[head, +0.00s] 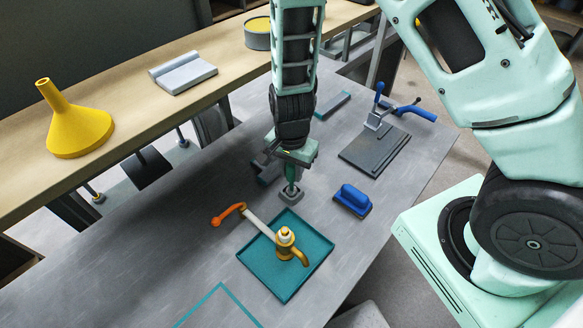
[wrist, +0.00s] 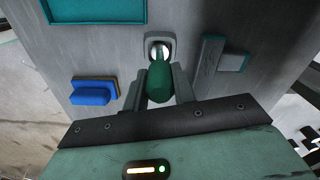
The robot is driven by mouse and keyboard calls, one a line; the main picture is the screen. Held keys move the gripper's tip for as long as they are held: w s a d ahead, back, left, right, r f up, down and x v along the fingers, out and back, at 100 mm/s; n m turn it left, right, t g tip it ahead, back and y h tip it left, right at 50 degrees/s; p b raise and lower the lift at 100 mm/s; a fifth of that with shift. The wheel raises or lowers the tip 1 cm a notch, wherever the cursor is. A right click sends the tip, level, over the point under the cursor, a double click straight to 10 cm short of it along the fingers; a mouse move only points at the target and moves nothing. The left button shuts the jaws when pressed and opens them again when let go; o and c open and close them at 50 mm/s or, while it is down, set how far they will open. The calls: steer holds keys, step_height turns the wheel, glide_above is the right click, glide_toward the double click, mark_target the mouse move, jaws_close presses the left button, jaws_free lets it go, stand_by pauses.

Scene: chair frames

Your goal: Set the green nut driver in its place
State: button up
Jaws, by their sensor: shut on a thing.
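The green nut driver (head: 291,174) is upright below my gripper (head: 291,163) in the head view. In the wrist view its green handle (wrist: 160,82) sits between the two fingers of my gripper (wrist: 159,88), which are shut on it. A small grey square holder (head: 290,193) stands on the table directly beneath the driver. The holder also shows in the wrist view (wrist: 151,44), with a bright round metal part at its middle just beyond the handle. The driver's lower end is at the holder, but I cannot tell whether it is inside it.
A teal tray (head: 257,278) with a yellow and white piece stands nearer, an orange-ended handle (head: 229,213) beside it. A blue brush-like block (head: 352,199) lies to the right. A dark block (head: 267,170) lies close left of my gripper. A dark plate with a clamp (head: 375,150) stands behind.

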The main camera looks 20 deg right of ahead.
steer(key=shift+f, duration=0.3)
steer(key=o, duration=1.1)
steer(key=shift+c, duration=0.2)
step_height(320, 180, up, 18)
steer(key=shift+f, duration=0.25)
